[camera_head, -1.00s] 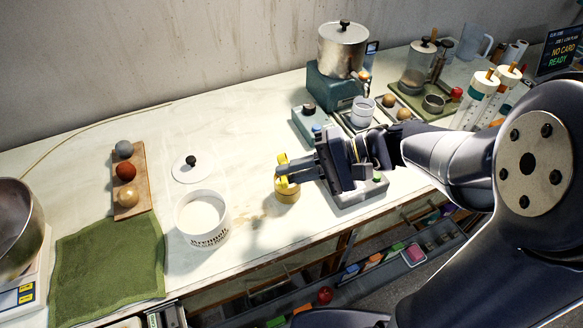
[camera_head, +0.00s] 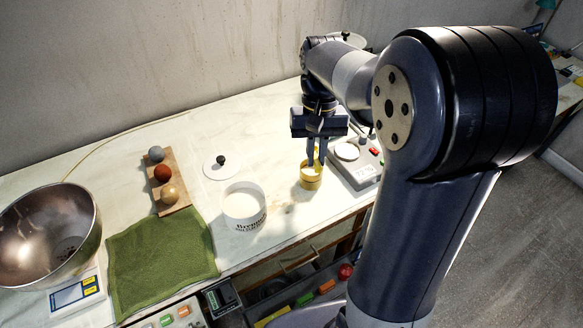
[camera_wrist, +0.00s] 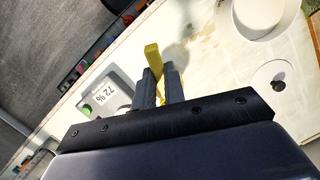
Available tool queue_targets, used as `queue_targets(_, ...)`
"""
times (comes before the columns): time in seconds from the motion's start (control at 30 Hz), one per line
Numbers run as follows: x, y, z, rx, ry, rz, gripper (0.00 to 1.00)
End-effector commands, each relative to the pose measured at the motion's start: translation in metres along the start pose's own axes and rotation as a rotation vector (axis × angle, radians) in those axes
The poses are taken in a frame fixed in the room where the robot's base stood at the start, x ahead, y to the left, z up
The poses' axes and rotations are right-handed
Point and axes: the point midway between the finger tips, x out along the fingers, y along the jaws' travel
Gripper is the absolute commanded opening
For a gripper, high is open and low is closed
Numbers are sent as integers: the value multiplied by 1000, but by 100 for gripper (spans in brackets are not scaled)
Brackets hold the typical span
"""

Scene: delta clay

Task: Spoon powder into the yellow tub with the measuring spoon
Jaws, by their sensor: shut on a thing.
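The yellow tub (camera_head: 311,183) stands on the bench near its front edge, with pale contents showing at its top. My gripper (camera_head: 317,163) points down right over the tub, its fingertips at the tub's mouth. It is shut on the yellow measuring spoon (camera_wrist: 153,58), whose handle shows between the fingers in the wrist view. The spoon's bowl is hidden, and I cannot tell whether it touches the tub or holds powder. A white jar of powder (camera_head: 252,221) stands open to the left of the tub.
A round lid with a black knob (camera_head: 221,162) lies behind the jar. A green cloth (camera_head: 160,255), a wooden board with balls (camera_head: 178,176) and a metal bowl (camera_head: 45,235) are at left. An open drawer is below.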

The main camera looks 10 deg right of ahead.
Motion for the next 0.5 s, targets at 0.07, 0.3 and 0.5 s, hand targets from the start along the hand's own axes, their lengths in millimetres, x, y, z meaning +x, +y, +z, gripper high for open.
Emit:
queue_targets(0.07,-5,6,-3,7,5,20,0)
queue_targets(0.3,-15,8,-2,9,6,28,0)
queue_targets(0.5,-29,7,1,8,7,27,0)
